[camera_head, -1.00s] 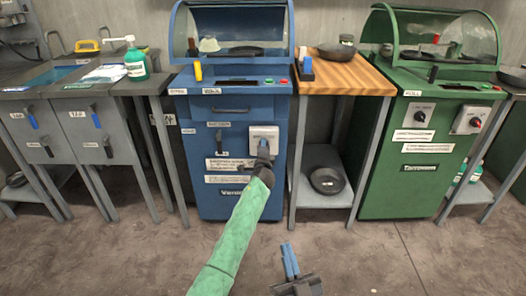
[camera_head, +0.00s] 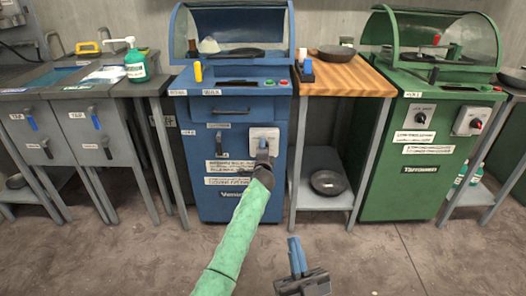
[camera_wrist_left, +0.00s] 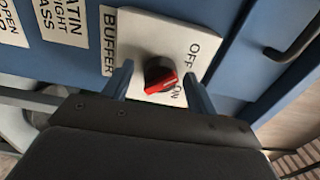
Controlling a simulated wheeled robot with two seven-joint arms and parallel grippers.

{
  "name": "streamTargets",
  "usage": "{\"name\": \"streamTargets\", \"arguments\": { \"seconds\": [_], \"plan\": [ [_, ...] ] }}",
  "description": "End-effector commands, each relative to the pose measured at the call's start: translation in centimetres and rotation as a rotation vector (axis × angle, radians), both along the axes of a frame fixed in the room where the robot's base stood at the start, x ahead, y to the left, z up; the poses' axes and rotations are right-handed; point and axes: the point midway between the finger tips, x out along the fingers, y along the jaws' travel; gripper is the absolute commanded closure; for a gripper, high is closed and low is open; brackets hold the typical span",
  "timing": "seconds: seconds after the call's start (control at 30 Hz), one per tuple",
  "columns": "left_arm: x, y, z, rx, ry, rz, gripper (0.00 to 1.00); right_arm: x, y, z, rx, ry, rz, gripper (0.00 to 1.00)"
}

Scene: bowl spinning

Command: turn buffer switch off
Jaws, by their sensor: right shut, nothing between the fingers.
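The buffer switch is a red knob (camera_wrist_left: 160,80) on a white plate (camera_wrist_left: 180,42) labelled BUFFER, OFF and ON. The plate also shows on the front of the blue machine (camera_head: 264,133) in the head view. The red bar of the knob lies on the ON side. My left gripper (camera_head: 263,149) is at the plate; in the left wrist view its blue fingers are apart, one on each side of the knob. I cannot tell whether they touch it. The gripper hides the knob in the head view. My right gripper (camera_head: 295,256) is shut and empty above the floor.
A wooden-topped table (camera_head: 345,74) with a pan (camera_head: 328,182) on its lower shelf stands right of the blue machine. A green machine (camera_head: 408,150) is further right. Grey counters (camera_head: 75,125) are on the left. The floor in front is clear.

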Motion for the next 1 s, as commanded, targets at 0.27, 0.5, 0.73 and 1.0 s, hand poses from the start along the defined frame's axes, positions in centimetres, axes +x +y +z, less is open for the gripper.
{"name": "streamTargets", "arguments": {
  "seconds": [0.27,0.5,0.73,1.0],
  "plan": [
    [0.0,0.0,0.1,0.0,-0.001,-0.001,0.41,0.0,0.0,0.0,0.0,0.001,0.0,1.0],
    [-1.1,0.0,0.1,0.0,-0.001,-0.001,0.41,0.7,0.2,-1.1,-0.011,0.051,0.002,1.0],
    [-3.5,0.0,0.0,0.001,0.0,0.0,0.41,2.3,0.8,-6.3,-0.054,0.223,0.009,1.0],
    [-6.4,0.0,0.0,-0.001,0.0,-0.001,0.41,3.4,1.4,-10.8,-0.091,0.371,0.019,1.0]
  ]
}}
